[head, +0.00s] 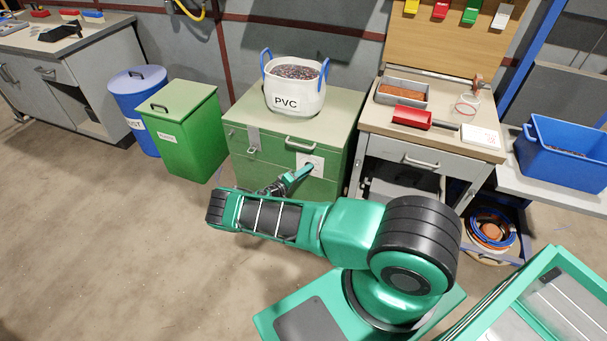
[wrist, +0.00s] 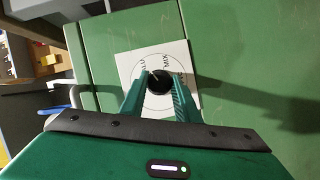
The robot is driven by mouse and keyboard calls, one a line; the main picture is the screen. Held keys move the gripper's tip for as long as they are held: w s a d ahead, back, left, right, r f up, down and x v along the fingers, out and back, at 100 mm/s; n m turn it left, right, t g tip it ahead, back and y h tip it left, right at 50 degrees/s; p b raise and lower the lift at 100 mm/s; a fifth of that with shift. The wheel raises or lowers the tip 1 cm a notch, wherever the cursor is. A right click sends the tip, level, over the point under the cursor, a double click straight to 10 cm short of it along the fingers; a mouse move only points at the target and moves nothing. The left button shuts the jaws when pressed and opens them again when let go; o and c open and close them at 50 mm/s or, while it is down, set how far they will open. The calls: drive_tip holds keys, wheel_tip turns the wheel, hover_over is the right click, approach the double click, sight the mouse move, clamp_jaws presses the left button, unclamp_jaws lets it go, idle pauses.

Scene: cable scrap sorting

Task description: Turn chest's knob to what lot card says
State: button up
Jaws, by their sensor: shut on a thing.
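The green chest (head: 240,117) stands against the wall, with a white dial plate (head: 318,160) on its front. In the wrist view the plate (wrist: 126,66) carries a ring with lettering; "MIX" reads on one side, and other words are partly hidden by my fingers. The black knob (wrist: 159,83) is at its centre, with a small light mark near its upper left edge. My gripper (head: 306,170) is shut on the knob, one finger on each side. A white card with reddish print (head: 480,136) lies on the workbench; its text is too small to read.
A white PVC bag (head: 296,97) stands on the chest. A green bin (head: 184,140) and a blue drum (head: 137,100) are to its left. The workbench (head: 440,138) with a tray and a red scoop is to its right. Floor at left is clear.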

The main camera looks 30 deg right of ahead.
drive_tip(key=shift+w+a+f+n, duration=0.2)
drive_tip(key=shift+n, duration=0.3)
drive_tip(key=o, duration=1)
drive_tip(key=shift+o, duration=0.2)
drive_tip(key=shift+d+h, duration=0.1)
drive_tip(key=shift+h, duration=0.2)
drive_tip(key=shift+s, duration=0.1)
drive_tip(key=v, duration=1)
drive_tip(key=shift+a, duration=0.45)
